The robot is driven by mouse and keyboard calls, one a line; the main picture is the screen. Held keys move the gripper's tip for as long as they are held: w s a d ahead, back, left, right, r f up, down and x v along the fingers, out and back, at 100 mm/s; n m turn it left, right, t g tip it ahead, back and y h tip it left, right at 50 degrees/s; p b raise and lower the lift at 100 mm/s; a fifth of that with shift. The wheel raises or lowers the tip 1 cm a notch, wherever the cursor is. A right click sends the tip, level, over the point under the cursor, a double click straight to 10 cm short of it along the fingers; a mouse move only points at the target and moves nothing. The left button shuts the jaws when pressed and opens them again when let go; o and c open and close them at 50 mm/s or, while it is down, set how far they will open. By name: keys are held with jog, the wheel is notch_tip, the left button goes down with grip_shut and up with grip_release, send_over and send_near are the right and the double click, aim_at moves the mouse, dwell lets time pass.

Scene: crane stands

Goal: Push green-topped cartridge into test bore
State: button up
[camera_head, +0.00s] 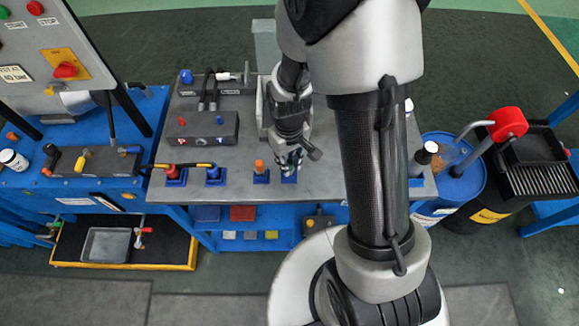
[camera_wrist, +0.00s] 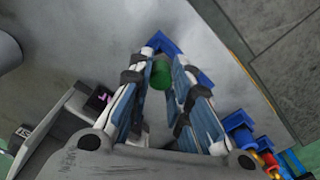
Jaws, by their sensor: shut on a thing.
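My gripper (camera_head: 290,160) points down at the front row of blue holders on the grey bench. It is shut on the green-topped cartridge, whose green top (camera_wrist: 160,73) shows between the fingers in the wrist view. The cartridge is hidden by the fingers in the head view. A blue holder (camera_head: 289,179) sits right under the fingertips; its edge shows beyond them in the wrist view (camera_wrist: 163,43). I cannot tell whether the cartridge is still seated in it. A dark block with round ports (camera_head: 205,128) stands at left on the bench. I cannot make out which opening is the test bore.
Holders with an orange-topped piece (camera_head: 260,168), a blue-topped piece (camera_head: 213,174) and a red-topped piece (camera_head: 173,173) stand left of my gripper. A grey fixture (camera_head: 263,105) stands behind it. A blue drum (camera_head: 455,185) is at right. My arm hides the bench's right part.

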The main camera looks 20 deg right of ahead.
aim_at(289, 162)
jog(key=shift+r, duration=0.15)
grip_shut()
jog(key=shift+r+p, duration=2.3)
jog(key=shift+r, duration=0.45)
